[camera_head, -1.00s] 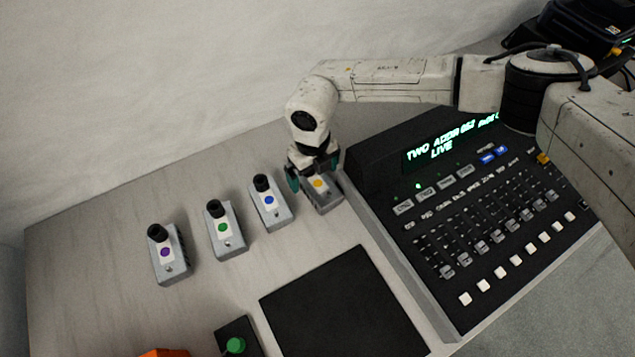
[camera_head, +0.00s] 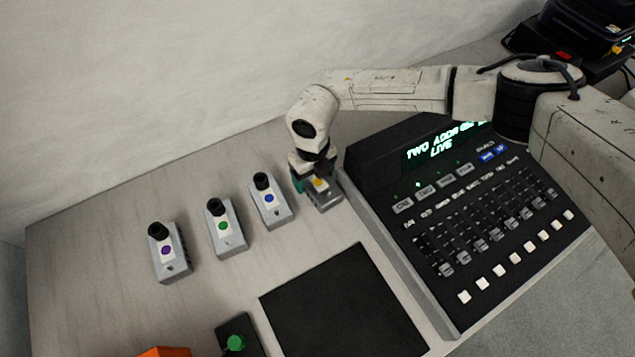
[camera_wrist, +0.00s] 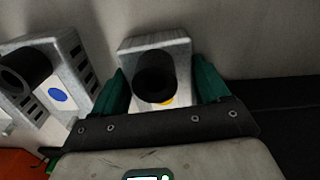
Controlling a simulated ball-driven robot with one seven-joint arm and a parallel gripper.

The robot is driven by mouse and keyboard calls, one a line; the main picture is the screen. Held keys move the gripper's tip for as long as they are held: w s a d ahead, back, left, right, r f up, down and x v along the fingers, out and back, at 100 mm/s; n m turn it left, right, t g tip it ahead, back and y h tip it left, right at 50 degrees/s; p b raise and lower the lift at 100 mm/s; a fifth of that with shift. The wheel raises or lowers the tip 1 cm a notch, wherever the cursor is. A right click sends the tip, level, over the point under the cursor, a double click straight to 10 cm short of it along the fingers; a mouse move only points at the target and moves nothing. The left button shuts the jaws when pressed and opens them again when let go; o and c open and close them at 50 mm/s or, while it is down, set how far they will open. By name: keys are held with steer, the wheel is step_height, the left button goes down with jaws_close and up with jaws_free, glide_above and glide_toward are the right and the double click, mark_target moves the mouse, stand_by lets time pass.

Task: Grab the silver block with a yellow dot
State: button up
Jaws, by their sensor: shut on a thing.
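The silver block with a yellow dot (camera_head: 325,197) stands on the grey table, the rightmost of a row of silver blocks, beside the console. My gripper (camera_head: 313,180) is over its far end, and its wrist hides part of the block. In the wrist view the block (camera_wrist: 152,50) sits between the two green fingers of my gripper (camera_wrist: 158,88). Its black knob covers most of the yellow dot. My gripper is shut on this block, which still appears to be at table level.
Silver blocks with blue (camera_head: 271,212), green (camera_head: 228,240) and purple (camera_head: 172,262) dots stand to the left. The black console (camera_head: 470,220) is close on the right. A black mat (camera_head: 345,305), a green button (camera_head: 235,343) and an orange object (camera_head: 163,352) are at the front.

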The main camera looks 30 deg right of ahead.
steer(key=c, duration=0.5)
steer(key=shift+r, duration=0.1)
